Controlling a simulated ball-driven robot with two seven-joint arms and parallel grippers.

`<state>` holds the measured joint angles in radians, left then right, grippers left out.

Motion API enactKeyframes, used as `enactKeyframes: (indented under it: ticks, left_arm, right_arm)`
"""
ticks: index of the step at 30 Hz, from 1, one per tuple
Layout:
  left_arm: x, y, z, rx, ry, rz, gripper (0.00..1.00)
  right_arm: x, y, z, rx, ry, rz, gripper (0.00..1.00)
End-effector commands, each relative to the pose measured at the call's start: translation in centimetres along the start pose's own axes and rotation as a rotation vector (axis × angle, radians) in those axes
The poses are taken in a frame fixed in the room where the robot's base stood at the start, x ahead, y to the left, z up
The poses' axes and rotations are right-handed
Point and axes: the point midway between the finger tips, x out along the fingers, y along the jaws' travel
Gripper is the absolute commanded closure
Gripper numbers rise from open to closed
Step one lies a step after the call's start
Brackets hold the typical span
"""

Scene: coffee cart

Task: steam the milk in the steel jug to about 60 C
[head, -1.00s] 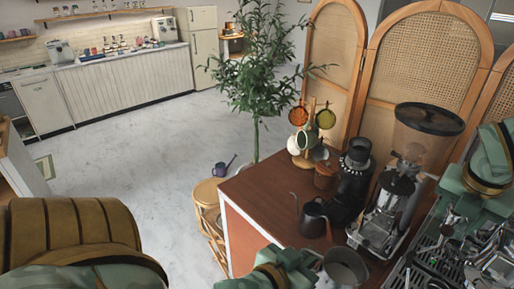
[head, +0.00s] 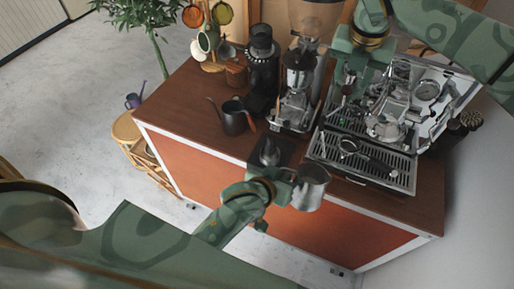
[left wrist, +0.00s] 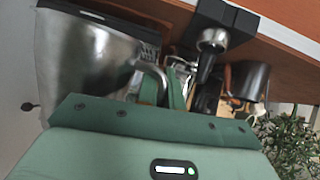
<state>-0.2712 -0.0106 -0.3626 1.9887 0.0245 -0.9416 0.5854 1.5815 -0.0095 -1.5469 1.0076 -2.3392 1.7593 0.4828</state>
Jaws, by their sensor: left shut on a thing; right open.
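The steel jug (head: 311,188) is held by my left gripper (head: 289,180) in front of the counter's near edge. The jug looks about upright in the head view. It fills the upper left of the left wrist view (left wrist: 85,60), with its handle towards the gripper. Its inside and the milk cannot be made out. The steel espresso machine (head: 407,112) stands at the counter's right, apart from the jug. My right gripper (head: 350,72) is open at the machine's upper left side; its fingertips are hard to make out. I cannot make out the steam wand clearly.
A mug tree (head: 211,45) stands behind. The floor in front is clear.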

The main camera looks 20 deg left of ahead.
Motion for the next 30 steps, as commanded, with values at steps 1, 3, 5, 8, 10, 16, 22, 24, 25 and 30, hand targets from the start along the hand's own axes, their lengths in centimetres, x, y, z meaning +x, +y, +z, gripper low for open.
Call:
enactKeyframes:
  ticks: [1,3,5,8,10,16,22,24,25,30]
  left_arm:
    - [0.8,0.6,1.8,0.007,-0.028,0.014,1.00]
    - [1.5,1.1,4.1,0.013,-0.060,0.029,1.00]
    - [1.8,1.1,5.5,0.012,-0.091,0.037,1.00]
    - [1.8,1.1,5.6,0.002,-0.138,0.040,1.00]
    - [1.9,1.1,5.6,-0.002,-0.154,0.039,1.00]
    - [2.8,0.9,5.3,-0.001,-0.160,0.038,1.00]
    - [4.3,0.6,4.7,-0.002,-0.158,0.038,1.00]
    - [4.8,0.5,4.6,-0.002,-0.159,0.038,1.00]
    - [5.1,0.4,4.5,-0.002,-0.159,0.038,1.00]
    - [6.4,0.2,4.0,-0.001,-0.159,0.038,1.00]
  right_arm:
    - [0.0,0.0,0.0,0.000,0.000,0.000,0.56]
    - [0.0,0.0,0.0,0.000,0.000,0.000,0.56]
    - [0.0,0.0,0.0,0.000,0.000,0.000,0.56]
    - [0.0,0.0,0.0,0.000,0.000,0.000,0.56]
    - [0.0,0.0,0.0,0.000,0.000,0.000,0.56]
    - [0.0,0.0,0.0,0.000,0.000,0.000,0.56]
    - [0.0,0.0,0.0,0.000,0.000,0.000,0.56]
    - [0.0,0.0,0.0,0.000,0.000,0.000,0.56]
    - [0.0,0.0,0.0,0.000,0.000,0.000,0.56]
    - [0.0,0.0,0.0,0.000,0.000,0.000,0.56]
